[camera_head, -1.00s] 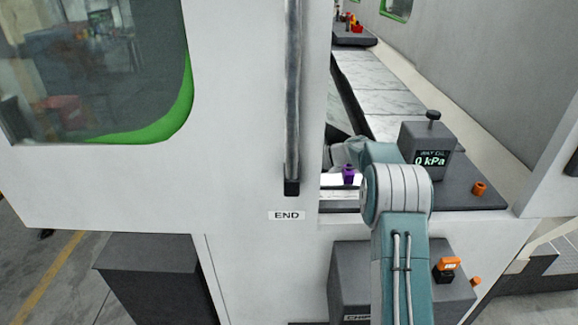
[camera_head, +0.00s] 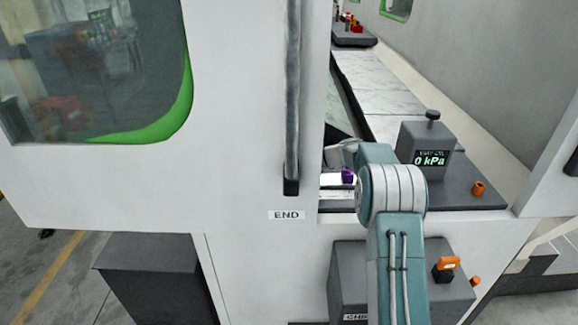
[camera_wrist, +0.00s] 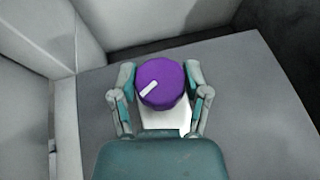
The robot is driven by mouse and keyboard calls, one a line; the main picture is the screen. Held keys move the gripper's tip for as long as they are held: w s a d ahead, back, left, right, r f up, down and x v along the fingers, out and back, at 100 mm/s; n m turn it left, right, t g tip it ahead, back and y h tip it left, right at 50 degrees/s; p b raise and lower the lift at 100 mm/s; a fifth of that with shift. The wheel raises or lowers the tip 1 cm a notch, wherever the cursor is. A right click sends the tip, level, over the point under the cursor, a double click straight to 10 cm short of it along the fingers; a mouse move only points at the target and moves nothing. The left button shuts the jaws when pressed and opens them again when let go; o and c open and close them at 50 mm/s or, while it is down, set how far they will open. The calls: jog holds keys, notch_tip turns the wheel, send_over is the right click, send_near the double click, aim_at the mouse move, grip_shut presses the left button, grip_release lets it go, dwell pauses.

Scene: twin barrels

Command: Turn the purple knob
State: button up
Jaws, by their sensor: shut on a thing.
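The purple knob (camera_wrist: 160,84) sits between the two fingers of my gripper (camera_wrist: 160,88) in the wrist view. Its white pointer mark slants from lower left to upper right. My gripper is shut on the knob, one finger on each side. In the head view the knob (camera_head: 347,176) shows as a small purple piece left of my arm's grey joint. My gripper is mostly hidden behind my own arm there.
A vertical door handle (camera_head: 292,100) and an END label (camera_head: 286,215) are to the left. An orange-topped switch (camera_head: 447,264) is lower right.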

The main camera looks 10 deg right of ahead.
jog(key=m+t+h, duration=0.3)
jog(key=m+t, duration=0.1)
jog(key=shift+m+t+h, duration=0.8)
jog(key=shift+m+h, duration=0.3)
jog(key=shift+m, duration=0.2)
jog(key=o, duration=1.2)
jog(key=shift+w, duration=0.1)
jog(key=shift+c, duration=0.2)
jog(key=v, duration=1.2)
jog(key=shift+a, duration=0.15)
